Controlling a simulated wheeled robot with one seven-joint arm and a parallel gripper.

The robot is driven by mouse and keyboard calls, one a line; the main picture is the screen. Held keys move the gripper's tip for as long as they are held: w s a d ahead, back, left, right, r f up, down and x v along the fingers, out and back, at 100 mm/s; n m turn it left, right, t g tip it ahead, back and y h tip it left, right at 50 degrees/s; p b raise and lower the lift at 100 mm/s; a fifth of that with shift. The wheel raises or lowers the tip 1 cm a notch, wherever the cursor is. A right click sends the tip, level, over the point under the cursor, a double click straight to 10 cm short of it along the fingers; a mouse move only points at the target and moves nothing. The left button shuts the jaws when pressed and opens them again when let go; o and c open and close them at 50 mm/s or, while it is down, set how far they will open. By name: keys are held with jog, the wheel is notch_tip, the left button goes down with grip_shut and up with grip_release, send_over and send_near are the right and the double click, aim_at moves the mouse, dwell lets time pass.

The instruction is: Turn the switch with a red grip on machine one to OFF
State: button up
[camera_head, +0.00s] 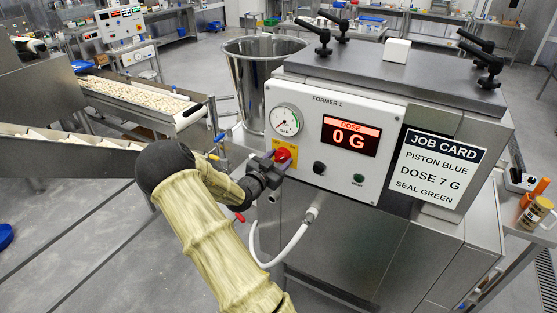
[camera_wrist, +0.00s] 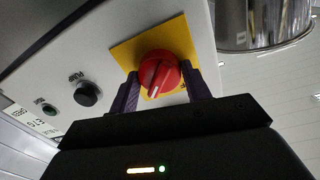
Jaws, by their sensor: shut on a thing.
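The red switch grip (camera_wrist: 160,74) sits on a yellow plate (camera_wrist: 182,37) on the machine's white front panel. In the head view the red grip (camera_head: 282,155) shows at the panel's lower left, below the bar gauge. A pale pointer line runs along the grip; its position label cannot be read. My gripper (camera_wrist: 163,88) is shut on the red grip, one finger on either side. In the head view my gripper (camera_head: 272,165) reaches the panel from the left. The machine (camera_head: 410,75) is marked FORMER 1, and its dose display (camera_head: 350,135) reads 0 G.
A black knob (camera_head: 319,167) and a green button (camera_head: 358,178) sit right of the switch. A job card (camera_head: 436,168) is on the panel's right. A steel hopper (camera_head: 245,85) stands behind, and a white hose (camera_head: 290,248) hangs below. A conveyor (camera_head: 140,100) runs at the left.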

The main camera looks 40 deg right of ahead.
jog(key=shift+n, duration=0.4)
jog(key=shift+f+n+b, duration=0.1)
jog(key=shift+n+b, duration=0.6)
jog(key=shift+n, duration=0.5)
jog(key=n+b, duration=0.1)
jog(key=n, duration=0.4)
jog(key=shift+n+t, duration=0.3)
jog(key=n, duration=0.4)
jog(key=shift+n, duration=0.4)
jog(key=n+t, duration=0.1)
jog(key=n, duration=0.4)
jog(key=o, duration=1)
jog(key=shift+c, duration=0.2)
